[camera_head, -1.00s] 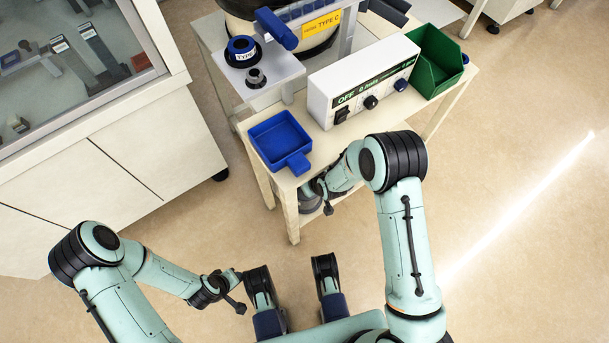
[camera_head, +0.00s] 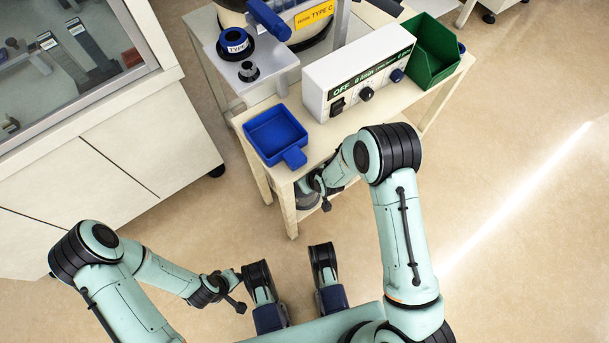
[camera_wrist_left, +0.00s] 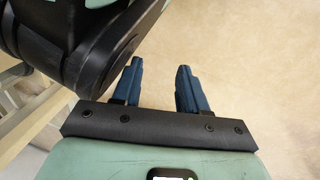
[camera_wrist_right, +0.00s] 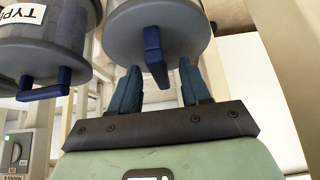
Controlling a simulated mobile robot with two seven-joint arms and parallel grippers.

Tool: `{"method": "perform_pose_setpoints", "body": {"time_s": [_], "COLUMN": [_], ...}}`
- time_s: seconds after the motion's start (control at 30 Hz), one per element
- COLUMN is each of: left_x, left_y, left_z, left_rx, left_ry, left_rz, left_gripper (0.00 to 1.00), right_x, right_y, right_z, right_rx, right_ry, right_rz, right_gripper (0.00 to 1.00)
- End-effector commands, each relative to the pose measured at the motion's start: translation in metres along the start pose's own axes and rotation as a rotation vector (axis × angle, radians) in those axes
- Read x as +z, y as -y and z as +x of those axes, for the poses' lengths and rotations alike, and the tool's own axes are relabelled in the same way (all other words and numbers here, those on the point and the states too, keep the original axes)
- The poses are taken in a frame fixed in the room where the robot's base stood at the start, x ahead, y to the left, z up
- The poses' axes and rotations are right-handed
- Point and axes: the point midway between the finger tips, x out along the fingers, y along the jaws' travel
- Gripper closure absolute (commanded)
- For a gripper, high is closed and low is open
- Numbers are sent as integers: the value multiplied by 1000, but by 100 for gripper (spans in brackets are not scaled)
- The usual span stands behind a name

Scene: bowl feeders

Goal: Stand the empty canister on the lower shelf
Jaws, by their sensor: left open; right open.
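A grey metal canister (camera_wrist_right: 165,30) with a blue handle (camera_wrist_right: 153,55) fills the top middle of the right wrist view. My right gripper (camera_wrist_right: 160,68) is open, its fingers on either side of the handle; I cannot tell whether they touch it. A second grey canister (camera_wrist_right: 40,45) with a blue handle and a partly cut-off "TYPE" label is to its left. I cannot see which is empty. In the head view one grey canister (camera_head: 306,199) shows low at the cart's front, mostly hidden by the cart top and my right arm. My left gripper (camera_wrist_left: 160,66) is open and empty above bare floor.
The cart top (camera_head: 325,135) carries a blue tray (camera_head: 262,150), a white control box (camera_head: 350,65) and a green bin (camera_head: 420,80). Pale cart legs (camera_wrist_right: 275,85) stand close to the right gripper. A glass-topped cabinet (camera_head: 120,150) is at left. Floor at right is clear.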

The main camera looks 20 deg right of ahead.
Motion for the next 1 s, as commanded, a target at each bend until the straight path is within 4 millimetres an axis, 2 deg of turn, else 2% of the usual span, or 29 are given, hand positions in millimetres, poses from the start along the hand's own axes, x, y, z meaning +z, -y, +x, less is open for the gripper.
{"method": "perform_pose_setpoints", "body": {"time_s": [0.17, 0.4, 0.57, 0.6, 0.73, 0.87, 0.93, 1.0], "left_x": [-10, -39, -40, -35, -26, -23, -23, -23], "left_y": [-9, -34, -44, -43, -44, -44, -44, -44], "left_z": [-10, -38, -50, -51, -54, -55, -54, -54], "left_rx": [15, 62, 78, 77, 76, 76, 76, 76], "left_ry": [-35, -137, -150, -136, -109, -102, -101, -101], "left_rz": [9, 35, 45, 46, 48, 49, 49, 49], "left_gripper": [57, 57, 57, 57, 57, 57, 57, 57], "right_x": [-3, -3, -3, -3, -2, -1, 4, 21], "right_y": [0, 0, 0, 0, 0, 0, 0, -1], "right_z": [-18, -71, -101, -106, -118, -122, -121, -116], "right_rx": [1, 1, 1, 0, 0, 0, 0, -2], "right_ry": [-1, -2, -3, -2, -1, 0, 9, 36], "right_rz": [0, 2, 0, 0, 0, 1, 15, 63], "right_gripper": [53, 53, 53, 53, 53, 53, 53, 53]}}
